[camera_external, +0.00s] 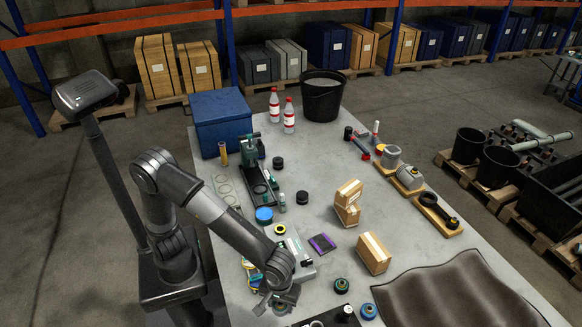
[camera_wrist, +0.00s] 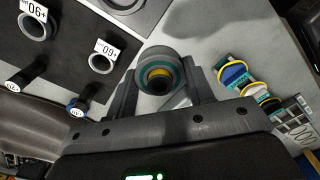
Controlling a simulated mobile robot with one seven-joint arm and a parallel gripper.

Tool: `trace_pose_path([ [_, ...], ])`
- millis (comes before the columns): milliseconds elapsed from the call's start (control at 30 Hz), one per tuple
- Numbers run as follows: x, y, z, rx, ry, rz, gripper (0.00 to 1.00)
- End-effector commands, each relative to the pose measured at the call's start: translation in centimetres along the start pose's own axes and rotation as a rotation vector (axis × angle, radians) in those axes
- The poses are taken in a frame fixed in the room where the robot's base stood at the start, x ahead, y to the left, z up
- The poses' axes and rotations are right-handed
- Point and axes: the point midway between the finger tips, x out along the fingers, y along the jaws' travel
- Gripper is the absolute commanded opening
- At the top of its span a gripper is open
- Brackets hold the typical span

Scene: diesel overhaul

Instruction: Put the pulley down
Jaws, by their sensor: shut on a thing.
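The pulley (camera_wrist: 158,73) is a round grey piece with a teal ring and a yellow centre. In the wrist view it sits between the fingertips of my gripper (camera_wrist: 160,80), which is shut on it. In the outside view my gripper (camera_external: 275,300) is low over the near end of the grey table (camera_external: 320,245), with the pulley (camera_external: 284,308) at its tip. Whether the pulley touches the tabletop is not clear. My fingers hide its sides.
A dark board (camera_wrist: 70,55) with labelled rings and pegs is left of the pulley in the wrist view. Coloured spools (camera_wrist: 238,78) lie to the right. Outside, two similar round parts (camera_external: 341,285) (camera_external: 368,311), a carton (camera_external: 373,253) and brown cloth (camera_external: 460,295) are rightward.

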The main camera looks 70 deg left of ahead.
Motion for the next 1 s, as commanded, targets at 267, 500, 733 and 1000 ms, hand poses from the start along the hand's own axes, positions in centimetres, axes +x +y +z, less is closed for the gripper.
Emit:
trace_pose_path([
  [267,-0.4,0.2,-0.4,-0.006,0.0,0.002,0.13],
  [500,-0.8,2.2,-6.0,-0.026,0.002,0.002,0.13],
  [733,-1.3,3.7,-13.1,-0.045,0.002,0.002,0.13],
  [1000,-1.7,4.1,-20.6,-0.062,0.002,0.002,0.13],
])
